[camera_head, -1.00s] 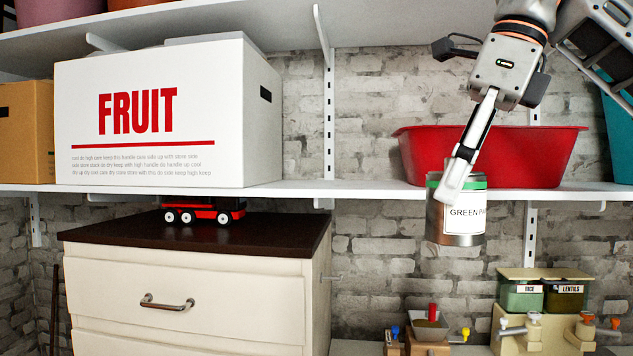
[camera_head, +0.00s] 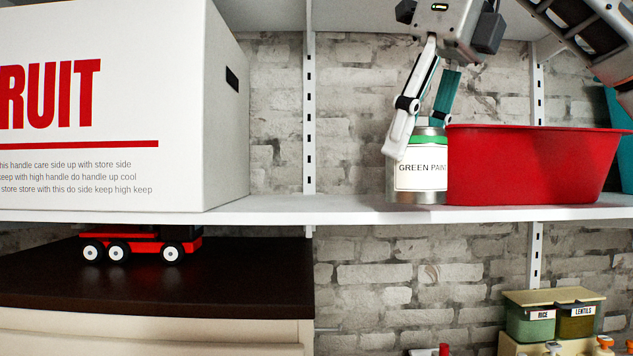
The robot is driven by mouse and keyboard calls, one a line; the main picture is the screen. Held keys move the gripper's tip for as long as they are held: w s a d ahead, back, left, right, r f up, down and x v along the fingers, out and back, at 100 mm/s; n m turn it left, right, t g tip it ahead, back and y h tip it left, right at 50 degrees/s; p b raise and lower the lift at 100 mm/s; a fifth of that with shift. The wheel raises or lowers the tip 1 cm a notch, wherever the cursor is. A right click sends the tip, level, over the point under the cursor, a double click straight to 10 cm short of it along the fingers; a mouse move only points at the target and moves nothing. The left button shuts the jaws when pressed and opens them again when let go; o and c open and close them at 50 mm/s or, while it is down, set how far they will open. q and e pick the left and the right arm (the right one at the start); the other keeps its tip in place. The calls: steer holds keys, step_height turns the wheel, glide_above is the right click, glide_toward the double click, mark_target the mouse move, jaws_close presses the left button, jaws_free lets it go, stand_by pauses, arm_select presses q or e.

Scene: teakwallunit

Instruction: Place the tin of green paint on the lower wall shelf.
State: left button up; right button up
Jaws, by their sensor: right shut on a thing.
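The tin of green paint (camera_head: 421,178) is a silver can with a white label reading GREEN PAINT and a green band at the top. It is upright at the white lower wall shelf (camera_head: 350,208), just left of the red tub. Its base is level with the shelf's surface; I cannot tell whether it touches. My right gripper (camera_head: 418,142) comes from above and is shut on the tin, one finger in front of it and the other behind. My left gripper is not in view.
A red tub (camera_head: 530,165) stands right beside the tin. A big white FRUIT box (camera_head: 120,110) fills the shelf's left part. The shelf between box and tin is clear. Below are a red toy truck (camera_head: 140,245) on a dark-topped cabinet (camera_head: 200,280) and rice and lentils containers (camera_head: 550,318).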

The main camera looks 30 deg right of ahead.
steer(key=w+a, duration=0.1)
steer(key=w, duration=0.6)
steer(key=w+a, duration=0.1)
steer(key=w, duration=0.3)
steer(key=shift+a+p, duration=0.35)
steer(key=shift+p, duration=0.05)
steer(key=shift+w+a, duration=0.15)
steer(key=shift+w, duration=0.6)
steer(key=w, duration=0.3)
steer(key=shift+w+a+f+p, duration=0.1)
steer(key=shift+a+f+p, duration=0.1)
steer(key=shift+a+p, duration=0.2)
steer(key=shift+a+f, duration=0.1)
steer(key=shift+f, duration=0.25)
steer(key=shift+s+d+f, duration=0.2)
steer(key=shift+f, duration=0.05)
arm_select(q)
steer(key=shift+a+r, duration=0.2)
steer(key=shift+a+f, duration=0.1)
arm_select(e)
steer(key=shift+w+a+f, duration=0.1)
steer(key=shift+f, duration=0.05)
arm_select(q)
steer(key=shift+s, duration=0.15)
arm_select(e)
steer(key=o, duration=1.4)
